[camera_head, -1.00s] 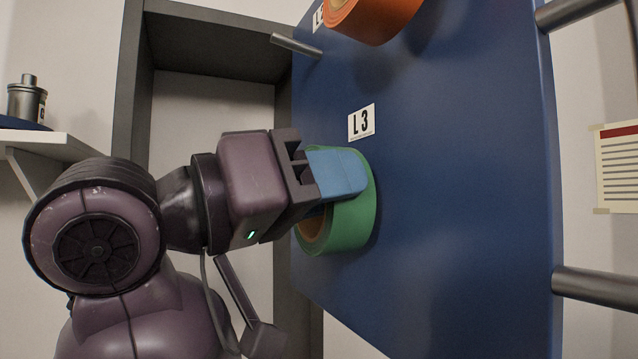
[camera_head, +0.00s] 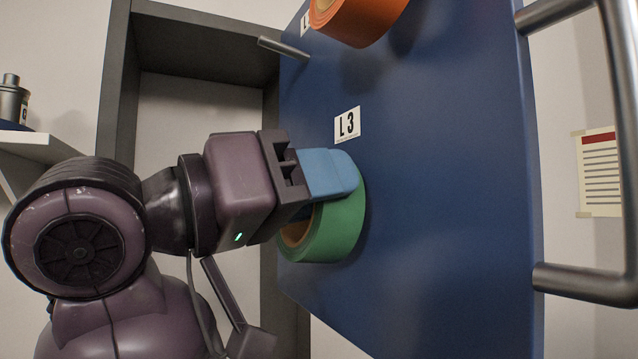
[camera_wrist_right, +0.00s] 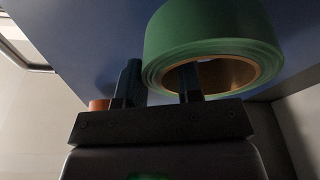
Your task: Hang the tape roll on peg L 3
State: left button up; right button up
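The green tape roll (camera_head: 343,230) is at the blue board, below the L 3 label (camera_head: 347,125). Peg L 3 itself is hidden behind the roll and my gripper. My right gripper (camera_head: 327,174) reaches in from the left, with one blue finger over the roll's upper outside. In the right wrist view the roll (camera_wrist_right: 205,35) has one finger in its brown core and the other outside its wall. The fingers (camera_wrist_right: 160,84) stand apart, with a gap to the core wall, and look open around the roll's wall. My left gripper is not in view.
The blue board (camera_head: 440,200) carries an orange roll (camera_head: 358,20) higher up and a bare peg (camera_head: 283,48) at upper left. A metal handle (camera_head: 590,285) is at right. A dark frame (camera_head: 200,40) stands behind the arm, and a shelf (camera_head: 45,147) is at left.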

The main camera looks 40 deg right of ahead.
jog(key=shift+o, duration=1.3)
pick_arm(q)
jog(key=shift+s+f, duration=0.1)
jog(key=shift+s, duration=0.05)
pick_arm(e)
jog(key=shift+a+f, duration=0.1)
jog(key=shift+w+a, duration=0.15)
jog(key=shift+a, duration=0.15)
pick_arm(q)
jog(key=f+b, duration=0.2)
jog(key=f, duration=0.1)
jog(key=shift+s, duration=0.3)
pick_arm(e)
jog(key=v, duration=1)
